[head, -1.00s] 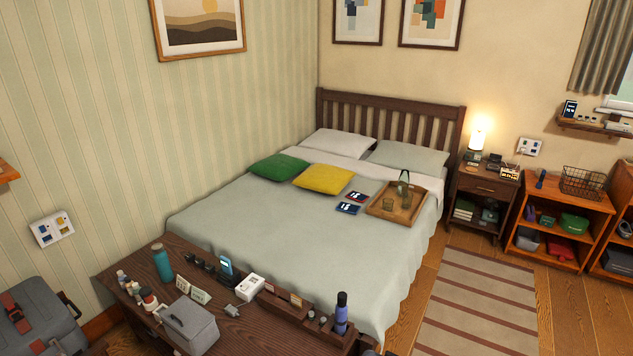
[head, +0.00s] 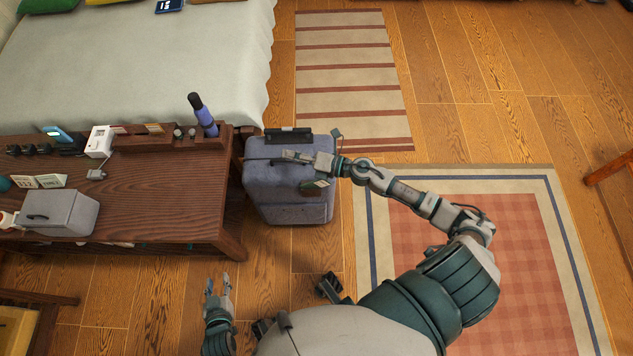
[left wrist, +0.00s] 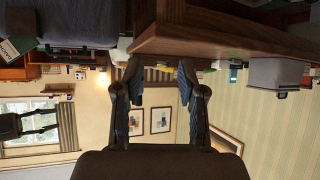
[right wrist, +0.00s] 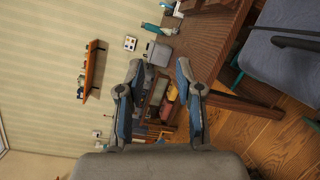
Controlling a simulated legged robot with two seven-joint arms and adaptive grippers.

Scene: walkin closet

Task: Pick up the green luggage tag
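A small green item, seemingly the green luggage tag (head: 316,185), shows at the right front of the grey suitcase (head: 290,200), just below my right wrist. A green piece with pale lettering (left wrist: 12,49), likely the same tag, shows beside the suitcase at the left edge of the left wrist view. My right gripper (head: 285,157) is over the suitcase top, pointing left; in the right wrist view its fingers (right wrist: 157,78) are apart with nothing between. My left gripper (head: 217,284) is low in front of the dresser; its fingers (left wrist: 160,78) are apart and empty.
The wooden dresser (head: 180,195) stands left of the suitcase, with a grey box (head: 62,214) and other small things on it. The bed (head: 130,70) is behind. A striped rug (head: 350,80) and a checked rug (head: 530,250) lie on the floor at right.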

